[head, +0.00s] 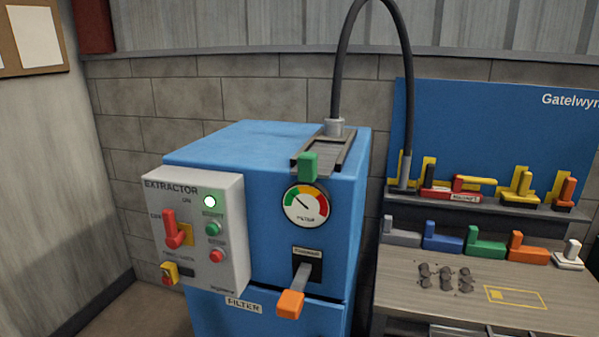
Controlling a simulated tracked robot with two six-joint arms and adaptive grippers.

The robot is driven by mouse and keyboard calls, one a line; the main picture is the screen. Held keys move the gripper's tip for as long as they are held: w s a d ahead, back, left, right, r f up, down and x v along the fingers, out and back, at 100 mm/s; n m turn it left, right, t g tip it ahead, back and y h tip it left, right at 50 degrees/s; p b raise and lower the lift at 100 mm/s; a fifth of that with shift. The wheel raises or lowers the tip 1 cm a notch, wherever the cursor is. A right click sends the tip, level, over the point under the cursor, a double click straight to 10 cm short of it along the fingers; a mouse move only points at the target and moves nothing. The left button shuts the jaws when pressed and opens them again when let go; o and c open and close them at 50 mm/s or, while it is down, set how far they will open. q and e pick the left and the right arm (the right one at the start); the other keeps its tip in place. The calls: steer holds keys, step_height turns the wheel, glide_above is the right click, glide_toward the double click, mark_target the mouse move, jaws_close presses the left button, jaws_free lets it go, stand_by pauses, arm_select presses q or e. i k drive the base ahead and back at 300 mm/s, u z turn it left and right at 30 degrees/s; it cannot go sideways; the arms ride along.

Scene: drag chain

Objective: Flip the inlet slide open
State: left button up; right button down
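The blue extractor cabinet (220,148) stands in the middle of the head view. On its top right is what looks like the inlet slide (322,150), a grey plate between dark rails. A green tab (308,167) sits at its front end, above the gauge. A dark hose (337,70) rises from a grey collar (335,127) at the back of the slide. I cannot tell whether the inlet under the plate is covered. Neither of my grippers is in view.
An orange-ended handle (290,303) juts out below the gauge (306,206). A workbench (420,280) with several coloured tools stands at right.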

mark_target(325, 143)
steer(key=z, duration=1.15)
steer(key=i, duration=0.1)
steer(key=u, duration=2.7)
steer(key=k, duration=0.75)
steer(key=z, duration=0.9)
steer(key=i, duration=1)
steer(key=z, duration=0.05)
